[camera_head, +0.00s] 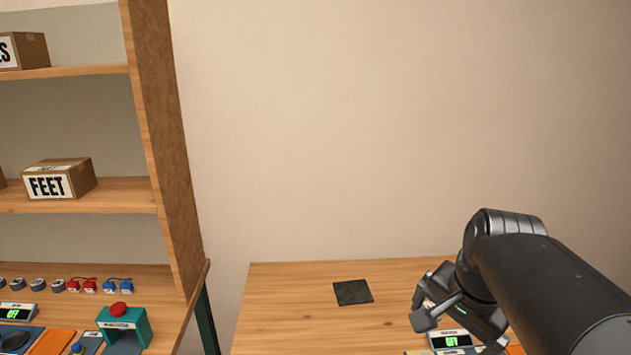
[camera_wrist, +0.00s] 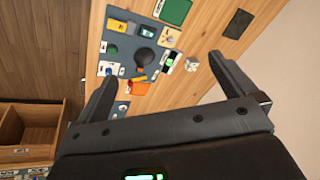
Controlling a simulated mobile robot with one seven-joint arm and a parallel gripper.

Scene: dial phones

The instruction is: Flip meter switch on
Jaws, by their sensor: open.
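A pale meter (camera_head: 450,341) with a green display that seems to read OFF sits on the right-hand wooden table, at the bottom edge of the head view. My arm and gripper hide part of the area around it. In the wrist view, a small box with a green display (camera_wrist: 168,65) lies between my fingers in the picture and looks like the same meter. Its switch is too small to make out. My gripper (camera_head: 432,300) is above the table near the meter, apart from it. In the wrist view, the gripper (camera_wrist: 165,92) has its fingers wide apart and is empty.
A dark square pad (camera_head: 353,292) lies on the table; bare wood surrounds it. A second meter (camera_head: 16,312), a teal box with a red button (camera_head: 122,322) and several small parts sit on the left bench. A tall shelf side (camera_head: 160,130) rises there. A gap separates bench and table.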

